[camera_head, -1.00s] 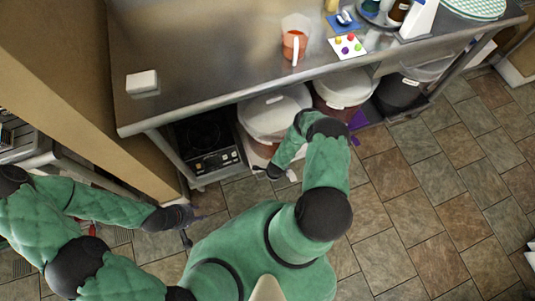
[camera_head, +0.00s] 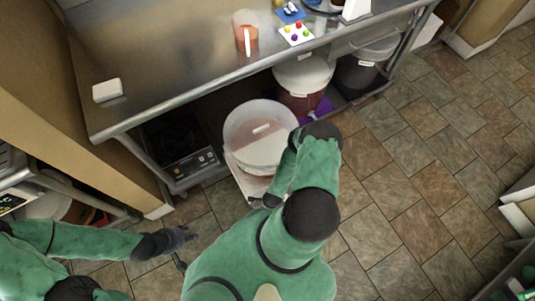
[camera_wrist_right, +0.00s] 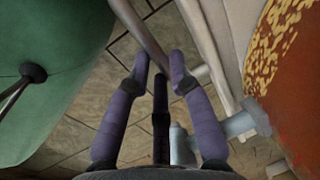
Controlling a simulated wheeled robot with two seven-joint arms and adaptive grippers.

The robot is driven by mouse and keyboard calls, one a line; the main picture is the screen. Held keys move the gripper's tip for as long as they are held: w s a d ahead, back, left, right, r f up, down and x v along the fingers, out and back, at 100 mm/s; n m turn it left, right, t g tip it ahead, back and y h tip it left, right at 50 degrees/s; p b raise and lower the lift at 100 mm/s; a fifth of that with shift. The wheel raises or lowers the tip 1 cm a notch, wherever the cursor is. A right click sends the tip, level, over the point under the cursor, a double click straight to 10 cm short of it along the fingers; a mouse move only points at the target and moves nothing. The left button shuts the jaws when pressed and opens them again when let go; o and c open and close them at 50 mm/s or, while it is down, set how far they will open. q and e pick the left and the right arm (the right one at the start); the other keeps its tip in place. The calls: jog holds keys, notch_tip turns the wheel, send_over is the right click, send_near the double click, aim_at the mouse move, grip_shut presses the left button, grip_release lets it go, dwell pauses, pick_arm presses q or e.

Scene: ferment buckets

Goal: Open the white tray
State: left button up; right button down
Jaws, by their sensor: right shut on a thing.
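The white tray (camera_head: 247,184) shows in the head view as a pale strip under the front of a large white-lidded bucket (camera_head: 262,130). The tray and bucket stick out from below the steel table. My right gripper (camera_head: 264,201) is low at the tray's front, partly hidden by my arm. In the right wrist view its purple fingers (camera_wrist_right: 160,66) are shut on a grey bar-like handle (camera_wrist_right: 150,38) beside the tray's white edge (camera_wrist_right: 208,45). The bucket's orange side (camera_wrist_right: 290,95) shows at the right. My left gripper (camera_head: 188,250) is open and empty above the floor.
The steel table (camera_head: 190,75) carries a measuring jug (camera_head: 246,38) and a white block (camera_head: 107,90). Below it are a black cooker (camera_head: 180,150), a red bucket (camera_head: 303,80) and a black bucket (camera_head: 362,70). The tiled floor at right is clear.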

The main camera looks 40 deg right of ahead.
pick_arm(q)
jog(key=shift+s, duration=0.3)
pick_arm(e)
jog(key=shift+s+a, duration=0.1)
jog(key=shift+s, duration=0.2)
jog(key=c, duration=1.1)
grip_release()
notch_tip(320, 180, up, 12)
jog(key=s, duration=0.2)
jog(key=shift+a, duration=0.2)
pick_arm(q)
jog(key=shift+s+f, duration=0.1)
pick_arm(e)
jog(key=shift+s+f, duration=0.15)
